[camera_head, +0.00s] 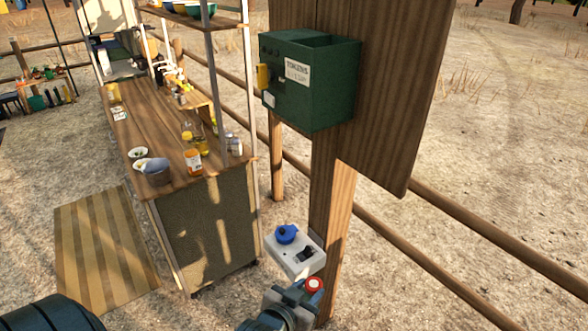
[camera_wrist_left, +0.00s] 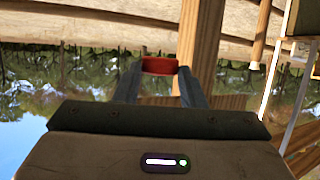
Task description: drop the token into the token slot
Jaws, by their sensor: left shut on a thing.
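The token (camera_head: 314,284) is a small red disc with a pale centre, low in the head view. My left gripper (camera_head: 308,287) is shut on it. In the left wrist view the token (camera_wrist_left: 160,66) sits between the two fingertips as a red band. A green box (camera_head: 325,85) with a white label reading TOKENS hangs on a wooden board, above and well apart from the gripper. It has a yellow part (camera_head: 263,77) at its left side; I cannot make out the slot's opening clearly. My right gripper is not in view.
A white box (camera_head: 283,262) with a blue knob (camera_head: 287,234) is fixed on the post just above my gripper. The wooden post (camera_head: 338,220) stands close to its right. A wooden counter (camera_head: 165,115) with bowls and jars is at left. Rail fences run behind.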

